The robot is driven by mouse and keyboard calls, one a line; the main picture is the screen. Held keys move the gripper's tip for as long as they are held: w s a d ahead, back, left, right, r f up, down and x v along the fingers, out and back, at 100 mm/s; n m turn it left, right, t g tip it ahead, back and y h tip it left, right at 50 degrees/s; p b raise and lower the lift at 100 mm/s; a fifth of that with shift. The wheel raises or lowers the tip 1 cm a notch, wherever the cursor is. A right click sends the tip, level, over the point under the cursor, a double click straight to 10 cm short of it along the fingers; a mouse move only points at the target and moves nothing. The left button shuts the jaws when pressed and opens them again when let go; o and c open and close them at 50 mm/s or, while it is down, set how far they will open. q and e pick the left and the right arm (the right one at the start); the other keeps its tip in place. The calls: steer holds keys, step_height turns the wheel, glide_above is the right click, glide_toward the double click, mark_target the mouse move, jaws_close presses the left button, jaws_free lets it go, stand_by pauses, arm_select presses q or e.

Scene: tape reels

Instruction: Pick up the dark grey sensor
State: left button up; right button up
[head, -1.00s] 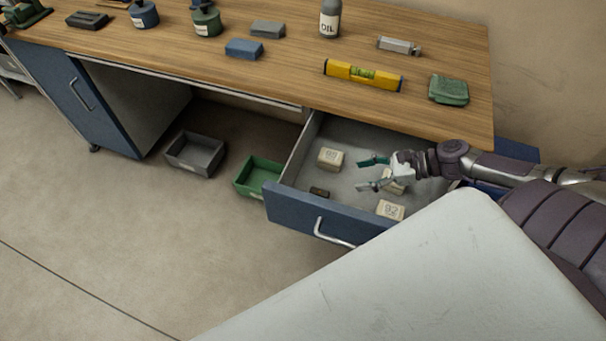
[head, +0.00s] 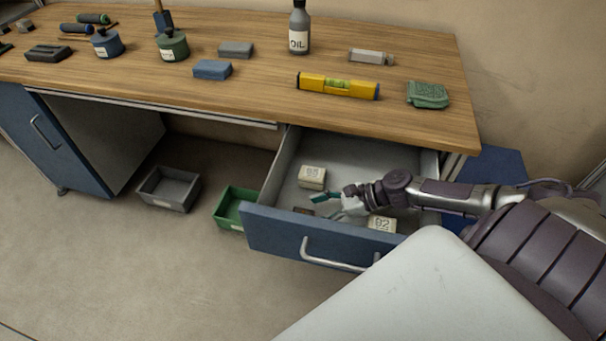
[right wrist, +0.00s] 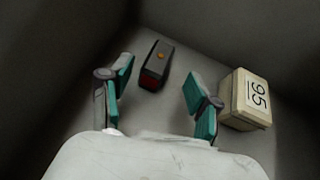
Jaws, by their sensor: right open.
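The dark grey sensor (head: 303,211) lies on the floor of the open drawer (head: 300,238), near its front left corner. In the right wrist view the sensor (right wrist: 155,65) is a small dark block with an orange dot on top and a red end. My right gripper (head: 322,207) is inside the drawer, just right of the sensor. In the right wrist view its open teal fingers (right wrist: 160,88) are spread to either side, with the sensor ahead of and between them, not gripped. My left gripper is not in view.
Pale numbered boxes stand in the drawer: one (head: 312,177) behind the sensor, one (head: 382,223) to the right. A numbered box (right wrist: 246,100) is close beside a finger in the right wrist view. The drawer walls surround the gripper. The workbench top (head: 250,105) overhangs the drawer's back.

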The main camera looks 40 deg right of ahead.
steer(key=shift+r+x, duration=0.15)
steer(key=shift+x, duration=1.55)
steer(key=shift+r+x, duration=0.15)
steer(key=shift+x, duration=1.55)
steer(key=shift+w+a, duration=0.1)
steer(key=shift+c, duration=0.4)
jaws_close()
